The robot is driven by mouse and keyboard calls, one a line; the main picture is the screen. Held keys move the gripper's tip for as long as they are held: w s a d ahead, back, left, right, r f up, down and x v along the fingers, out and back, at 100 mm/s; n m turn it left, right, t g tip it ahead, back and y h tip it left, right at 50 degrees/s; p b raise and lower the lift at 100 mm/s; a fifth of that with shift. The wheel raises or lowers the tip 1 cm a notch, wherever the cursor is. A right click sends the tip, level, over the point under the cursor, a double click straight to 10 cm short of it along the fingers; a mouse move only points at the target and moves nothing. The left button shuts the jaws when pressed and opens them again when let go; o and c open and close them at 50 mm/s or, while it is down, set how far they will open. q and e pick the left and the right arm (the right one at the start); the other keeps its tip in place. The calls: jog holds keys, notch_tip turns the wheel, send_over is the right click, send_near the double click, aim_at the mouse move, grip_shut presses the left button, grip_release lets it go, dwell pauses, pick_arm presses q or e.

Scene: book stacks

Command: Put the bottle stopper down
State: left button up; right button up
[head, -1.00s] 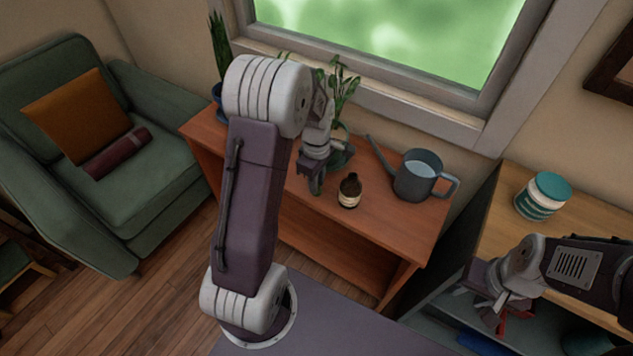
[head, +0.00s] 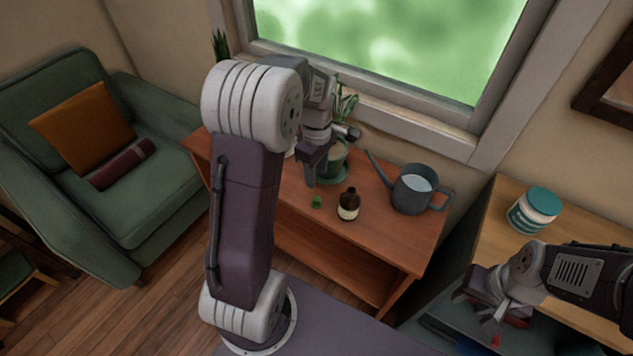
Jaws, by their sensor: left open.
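A small green stopper (head: 316,202) lies on the wooden side table (head: 385,250). A dark brown bottle (head: 348,204) with a pale label stands upright just to its right. My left gripper (head: 311,182) hangs above and slightly left of the stopper, open and apart from it. My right gripper (head: 475,290) is at the lower right, by the wooden cabinet; its fingertips are too unclear to tell open from shut.
A grey watering can (head: 412,190) stands right of the bottle. A potted plant (head: 336,160) stands behind my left gripper, partly hidden. A teal-lidded jar (head: 535,210) is on the cabinet top (head: 490,225). The table's front right is clear.

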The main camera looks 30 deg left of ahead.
pick_arm(q)
jog(key=s+d+f+m, duration=0.1)
jog(key=s+d+m, duration=0.2)
jog(key=s+m, duration=0.3)
jog(key=s+d+f+m+t, duration=0.1)
jog(key=s+d+m, duration=0.3)
jog(key=m, duration=0.7)
jog(key=s+f, duration=0.1)
jog(key=s, duration=0.1)
jog(key=shift+s+d+f, duration=0.15)
jog(key=shift+s+d, duration=0.15)
jog(key=shift+s, duration=0.05)
notch_tip(320, 180, up, 15)
jog(key=p, duration=1.5)
